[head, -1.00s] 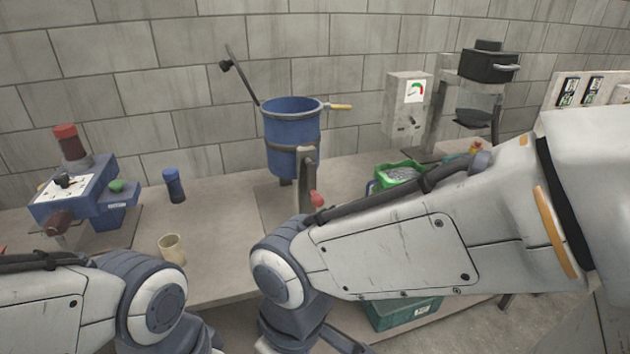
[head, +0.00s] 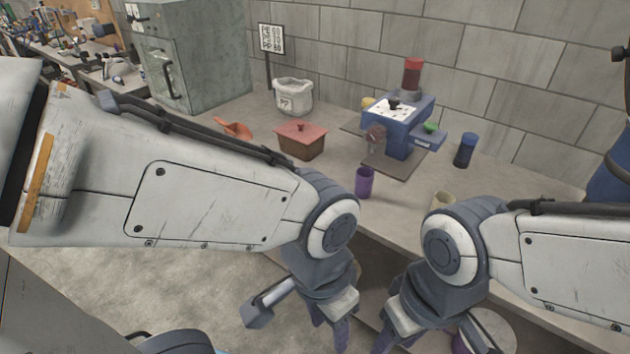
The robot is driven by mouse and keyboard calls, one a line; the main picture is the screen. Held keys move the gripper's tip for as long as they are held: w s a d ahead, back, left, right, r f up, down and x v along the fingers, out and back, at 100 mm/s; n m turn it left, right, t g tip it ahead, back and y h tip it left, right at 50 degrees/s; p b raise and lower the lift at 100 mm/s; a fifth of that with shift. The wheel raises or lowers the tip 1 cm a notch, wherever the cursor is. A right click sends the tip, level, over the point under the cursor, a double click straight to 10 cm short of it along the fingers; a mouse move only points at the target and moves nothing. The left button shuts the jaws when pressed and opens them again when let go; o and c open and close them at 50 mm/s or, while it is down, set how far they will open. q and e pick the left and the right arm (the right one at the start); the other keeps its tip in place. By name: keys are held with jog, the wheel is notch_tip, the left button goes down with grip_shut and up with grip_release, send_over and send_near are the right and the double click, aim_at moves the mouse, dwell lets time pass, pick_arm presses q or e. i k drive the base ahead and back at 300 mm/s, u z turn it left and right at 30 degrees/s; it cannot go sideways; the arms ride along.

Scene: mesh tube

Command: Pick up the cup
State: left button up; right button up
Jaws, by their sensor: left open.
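Several cup-like things stand on the workbench, and I cannot tell which one the task means. A purple cup (head: 364,182) stands upright near the front edge. A cream cup (head: 443,200) is to its right, its lower part hidden behind my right arm. A dark blue tumbler (head: 465,150) stands further back. My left gripper (head: 331,328) is open, below and in front of the bench edge, apart from the cups. My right gripper (head: 395,335) is beside it, also low and away from the cups; its fingertips are partly cut off by the frame's bottom.
A blue machine with a red top (head: 399,128) stands behind the cups. A brown box with a reddish lid (head: 301,140), an orange scoop (head: 233,129) and a white bucket (head: 293,97) are at the left. A large grey-green cabinet (head: 190,55) stands behind. Bare bench surrounds the purple cup.

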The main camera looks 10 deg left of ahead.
aim_at(365, 176)
jog(key=u, duration=0.1)
jog(key=k, duration=0.6)
jog(key=u, duration=0.6)
jog(key=i, duration=1.2)
jog(key=z, duration=0.35)
